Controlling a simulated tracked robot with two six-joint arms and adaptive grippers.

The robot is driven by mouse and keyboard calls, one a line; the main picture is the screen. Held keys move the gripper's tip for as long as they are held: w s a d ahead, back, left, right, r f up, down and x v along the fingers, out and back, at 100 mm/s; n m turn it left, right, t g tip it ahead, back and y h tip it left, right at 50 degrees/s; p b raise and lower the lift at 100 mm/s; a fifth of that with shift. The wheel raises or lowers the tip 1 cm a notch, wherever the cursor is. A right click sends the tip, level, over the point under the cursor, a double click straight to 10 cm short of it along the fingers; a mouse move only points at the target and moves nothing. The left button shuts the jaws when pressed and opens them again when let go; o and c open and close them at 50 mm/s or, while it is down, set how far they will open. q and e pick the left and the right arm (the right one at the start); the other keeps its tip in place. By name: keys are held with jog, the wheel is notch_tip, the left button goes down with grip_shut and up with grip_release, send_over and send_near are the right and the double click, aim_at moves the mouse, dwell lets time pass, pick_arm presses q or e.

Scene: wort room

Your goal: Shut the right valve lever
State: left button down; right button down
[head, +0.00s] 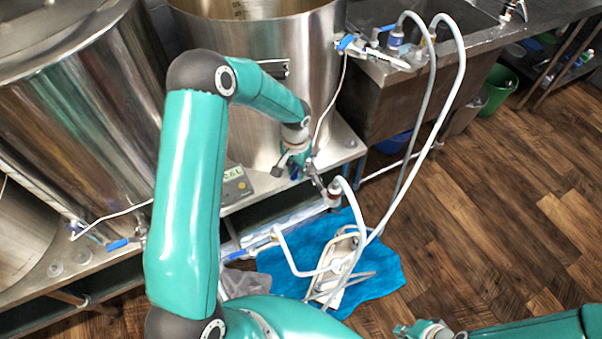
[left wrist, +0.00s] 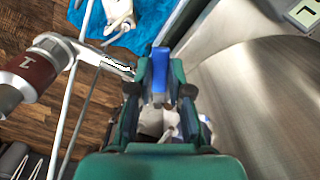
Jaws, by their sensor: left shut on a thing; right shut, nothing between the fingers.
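The steel kettle (head: 255,110) stands at the top middle, with a valve low on its front. My left gripper (head: 296,166) is at this valve and covers most of it. In the left wrist view, my left gripper (left wrist: 160,68) is shut on a blue valve lever (left wrist: 160,83), which shows between its two dark green fingers. The valve body is largely hidden, so the lever's exact angle is hard to tell. My right gripper (head: 424,330) is shut and empty at the bottom edge, far from the valve.
A hose fitting (head: 335,192) with a white hose hangs right beside the valve. Another blue lever (head: 120,243) is on the left kettle. A grey control box (head: 236,184) sits on the bench. A blue cloth (head: 385,275) lies on the wooden floor, which is clear at right.

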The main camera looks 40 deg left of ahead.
pick_arm(q)
jog(key=shift+w+a+r+m, duration=0.15)
jog(key=shift+a+m, duration=0.85)
jog(key=shift+m, duration=0.5)
jog(key=c, duration=1.1)
grip_release()
jog(key=shift+d, duration=0.1)
